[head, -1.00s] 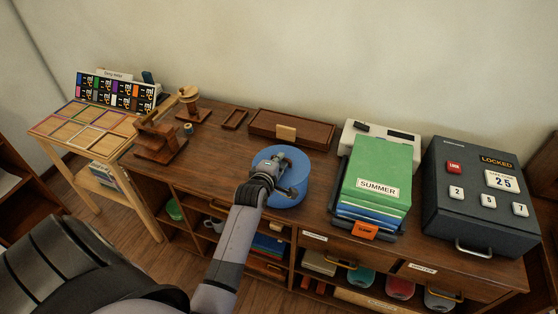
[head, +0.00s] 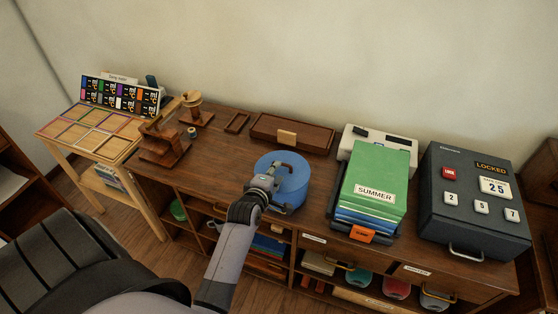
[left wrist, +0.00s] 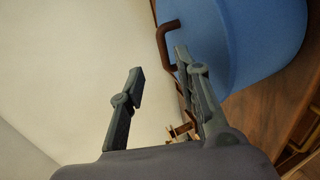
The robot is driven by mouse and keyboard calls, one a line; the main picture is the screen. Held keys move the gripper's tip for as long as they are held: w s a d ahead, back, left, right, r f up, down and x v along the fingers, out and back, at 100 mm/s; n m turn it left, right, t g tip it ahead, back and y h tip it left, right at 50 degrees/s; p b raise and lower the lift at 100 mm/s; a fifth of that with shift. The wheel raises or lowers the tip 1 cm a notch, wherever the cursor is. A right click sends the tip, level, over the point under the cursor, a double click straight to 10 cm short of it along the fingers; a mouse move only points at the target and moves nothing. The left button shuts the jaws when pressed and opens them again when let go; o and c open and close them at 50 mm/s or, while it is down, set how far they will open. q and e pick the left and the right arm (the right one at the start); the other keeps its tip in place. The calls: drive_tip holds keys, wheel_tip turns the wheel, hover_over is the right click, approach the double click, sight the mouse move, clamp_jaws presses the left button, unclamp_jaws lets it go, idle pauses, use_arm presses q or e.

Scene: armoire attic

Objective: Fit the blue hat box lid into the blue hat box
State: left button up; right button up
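The blue hat box (head: 297,198) stands upright on the wooden cabinet top. The blue lid (head: 296,172) lies over its opening; I cannot tell how closely it is seated. In the left wrist view the blue side (left wrist: 265,40) fills the upper right, and a brown bent handle (left wrist: 167,38) sticks out from the lid. My left gripper (head: 272,184) is at the near left side of the lid, low over it. In the left wrist view its fingers (left wrist: 158,60) are apart with nothing between them; one fingertip is close to the handle. My right gripper is not in view.
Right of the box stand a stack of folders with a green "SUMMER" cover (head: 378,172) and a dark locked safe (head: 465,225). A wooden tray (head: 310,137) lies behind it. A wooden stand (head: 160,145) is at left. Bare cabinet top lies left of the box.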

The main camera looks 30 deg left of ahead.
use_arm(q)
drive_tip(key=p+v, duration=0.3)
drive_tip(key=v, duration=0.3)
drive_tip(key=s+d+f+m+g+h, duration=0.15)
drive_tip(key=s+d+f+m, duration=0.25)
drive_tip(key=f, duration=0.5)
drive_tip(key=s+d+f+m+g+h, duration=0.15)
drive_tip(key=s+d+f+m, duration=0.3)
drive_tip(key=f, duration=0.45)
drive_tip(key=s+d+f+m+g+h, duration=0.1)
drive_tip(key=s+d+f+m+g, duration=0.2)
drive_tip(key=s+f, duration=0.35)
drive_tip(key=s+f+m+g, duration=0.3)
drive_tip(key=s+f+m, duration=0.3)
drive_tip(key=s, duration=0.7)
drive_tip(key=s+f+m+g, duration=0.3)
drive_tip(key=s+f+m, duration=0.3)
drive_tip(key=s+f, duration=0.3)
drive_tip(key=s, duration=0.4)
drive_tip(key=shift+a+f+p, duration=0.25)
drive_tip(key=shift+f+p, duration=0.05)
drive_tip(key=shift+f, duration=0.1)
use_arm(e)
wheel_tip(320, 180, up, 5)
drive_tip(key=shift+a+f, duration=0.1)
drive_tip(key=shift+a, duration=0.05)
use_arm(q)
drive_tip(key=shift+s, duration=0.15)
